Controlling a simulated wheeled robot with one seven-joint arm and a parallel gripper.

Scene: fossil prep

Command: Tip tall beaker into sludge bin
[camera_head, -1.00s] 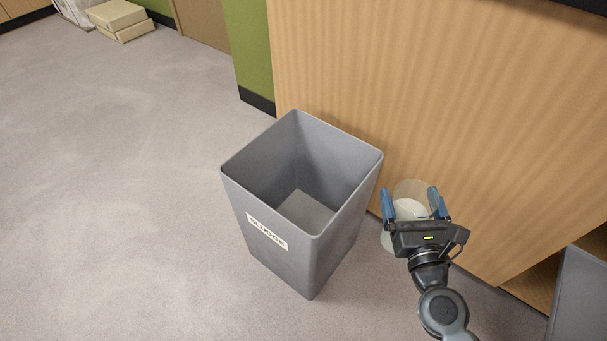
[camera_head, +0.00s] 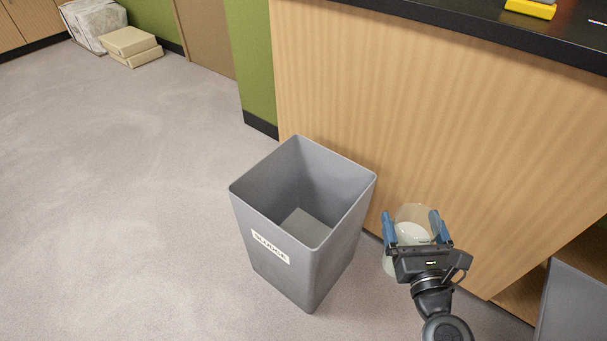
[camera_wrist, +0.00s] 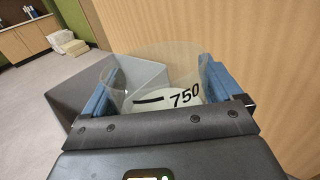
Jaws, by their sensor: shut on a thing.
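The tall beaker (camera_head: 413,217) is clear, with a whitish content or base low inside. In the wrist view the beaker (camera_wrist: 160,75) shows a "750" mark and a dark bar. My gripper (camera_head: 417,230) is shut on the beaker, with one blue finger on each side of it. The beaker looks roughly upright. The sludge bin (camera_head: 280,255) is a grey, square, open-topped bin with a "SLUDGE" label, standing on the floor left of the beaker. Its inside looks empty down to a paler bottom. In the wrist view the bin (camera_wrist: 75,100) lies behind and left of the beaker.
A wood-panelled counter (camera_head: 400,130) with a black top rises behind the bin and beaker. A yellow object (camera_head: 531,8) sits on it. Another grey container (camera_head: 575,305) stands at lower right. Boxes (camera_head: 132,45) lie far left. The floor (camera_head: 120,180) left of the bin is clear.

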